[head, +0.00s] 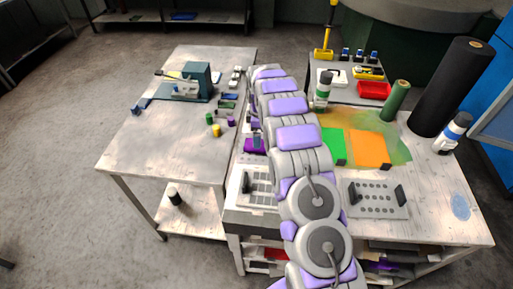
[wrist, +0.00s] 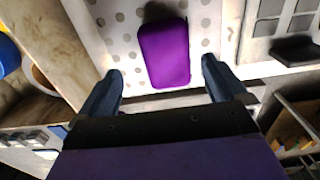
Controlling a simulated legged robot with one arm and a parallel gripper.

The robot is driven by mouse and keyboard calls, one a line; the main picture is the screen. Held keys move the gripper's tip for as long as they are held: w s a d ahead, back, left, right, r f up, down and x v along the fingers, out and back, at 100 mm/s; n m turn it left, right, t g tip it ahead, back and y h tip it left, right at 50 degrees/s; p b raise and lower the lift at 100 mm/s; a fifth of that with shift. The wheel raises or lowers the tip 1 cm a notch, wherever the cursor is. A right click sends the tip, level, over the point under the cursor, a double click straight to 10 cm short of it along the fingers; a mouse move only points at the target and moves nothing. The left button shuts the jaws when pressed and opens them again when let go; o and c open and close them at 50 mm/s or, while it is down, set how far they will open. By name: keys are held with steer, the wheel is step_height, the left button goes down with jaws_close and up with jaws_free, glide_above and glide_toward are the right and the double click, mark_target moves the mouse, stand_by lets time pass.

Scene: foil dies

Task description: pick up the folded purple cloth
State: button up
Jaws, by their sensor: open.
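The folded purple cloth (wrist: 165,53) lies on a pale surface with grey dots in the wrist view. It is a rounded rectangle, slightly tilted. My gripper (wrist: 161,78) is open, with one dark blue finger to the left and one to the right of the cloth's near end in the picture. The fingers appear apart from the cloth, and I cannot tell the height gap. In the head view a purple piece (head: 254,146) shows beside my arm, partly hidden by it. My gripper tips are mostly hidden there.
A metal tray with grey squares (wrist: 285,20) lies right of the cloth. The right table holds an orange sheet (head: 368,149), a green sheet (head: 334,146), a plate with holes (head: 377,199) and a large black roll (head: 452,88). The left table's front (head: 150,152) is clear.

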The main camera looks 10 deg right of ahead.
steer(key=shift+f, duration=0.5)
steer(key=f, duration=0.1)
steer(key=a+f+b, duration=0.1)
steer(key=f, duration=0.2)
steer(key=shift+s+a+f+b, duration=0.2)
steer(key=shift+a+f+b, duration=0.05)
steer(key=shift+f+b, duration=0.1)
steer(key=shift+d+r, duration=0.1)
steer(key=shift+d, duration=0.25)
steer(key=shift+c, duration=1.3)
steer(key=shift+a, duration=0.2)
steer(key=c, duration=0.8)
